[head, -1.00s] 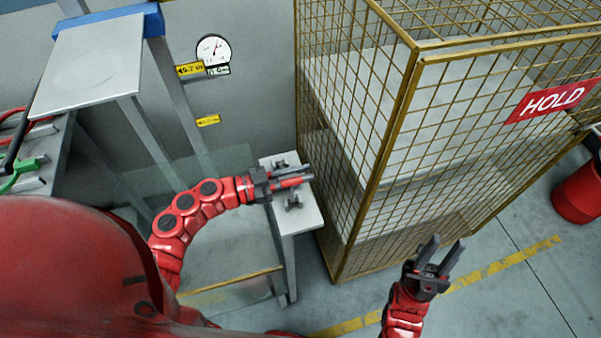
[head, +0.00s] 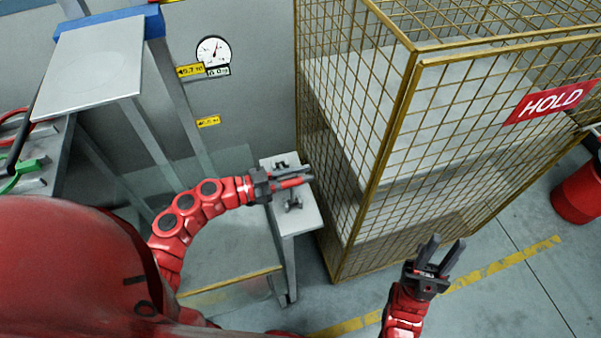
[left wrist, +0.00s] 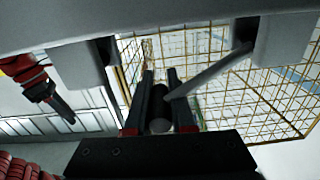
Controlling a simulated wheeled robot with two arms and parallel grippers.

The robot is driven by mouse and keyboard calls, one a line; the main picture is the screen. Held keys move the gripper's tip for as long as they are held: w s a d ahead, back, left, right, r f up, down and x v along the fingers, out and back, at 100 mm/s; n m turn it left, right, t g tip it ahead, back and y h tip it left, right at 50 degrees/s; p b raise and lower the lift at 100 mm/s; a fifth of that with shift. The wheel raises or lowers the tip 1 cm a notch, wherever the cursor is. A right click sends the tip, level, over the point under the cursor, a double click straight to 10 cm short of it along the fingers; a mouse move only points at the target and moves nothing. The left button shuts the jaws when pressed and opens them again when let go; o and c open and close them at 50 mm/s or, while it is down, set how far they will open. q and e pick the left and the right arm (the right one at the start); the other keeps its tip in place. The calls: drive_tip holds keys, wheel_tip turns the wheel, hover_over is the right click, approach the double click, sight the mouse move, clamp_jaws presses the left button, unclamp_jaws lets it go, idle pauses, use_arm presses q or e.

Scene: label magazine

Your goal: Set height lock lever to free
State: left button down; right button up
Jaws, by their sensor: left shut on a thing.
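The height lock lever shows in the left wrist view as a grey arm (left wrist: 208,74) slanting down from the upper right to a dark round grip (left wrist: 160,112). My left gripper (head: 296,179) reaches over the small grey bench in the head view. In the left wrist view its two fingers (left wrist: 160,100) are on either side of the lever grip, shut on it. In the head view the gripper hides most of the lever. My right gripper (head: 440,256) is open and empty, in front of the cage at the lower right.
The grey bench (head: 309,214) bears dark fittings on both sides of my gripper. A yellow wire cage (head: 400,120) with a red HOLD sign (head: 551,102) stands close on its right. A raised grey plate (head: 90,65) and a dial gauge (head: 213,51) are at the upper left.

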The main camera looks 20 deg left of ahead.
use_arm(q)
drive_tip(key=r+n+p, duration=0.1)
drive_tip(key=p, duration=0.1)
drive_tip(key=w+r+n+p, duration=0.1)
drive_tip(key=p, duration=0.1)
drive_tip(key=r+n+p, duration=0.1)
drive_tip(key=p, duration=0.1)
drive_tip(key=shift+w+a+p, duration=0.15)
drive_tip(key=shift+a+p, duration=0.2)
drive_tip(key=shift+p, duration=0.05)
drive_tip(key=shift+w+a+r+n+p, duration=0.25)
drive_tip(key=shift+w+a+n+p, duration=0.3)
drive_tip(key=shift+w+n+p, duration=0.3)
drive_tip(key=shift+w+a+r+n+p, duration=0.25)
drive_tip(key=shift+w+a+n+p, duration=0.35)
drive_tip(key=shift+n+p, duration=0.4)
drive_tip(key=shift+w+a+r+n+p, duration=0.25)
drive_tip(key=shift+w+a+n+p, duration=0.25)
drive_tip(key=shift+w+n+p, duration=0.45)
drive_tip(key=shift+s, duration=0.1)
drive_tip(key=c, duration=0.8)
unclamp_jaws()
drive_tip(key=shift+o, duration=0.2)
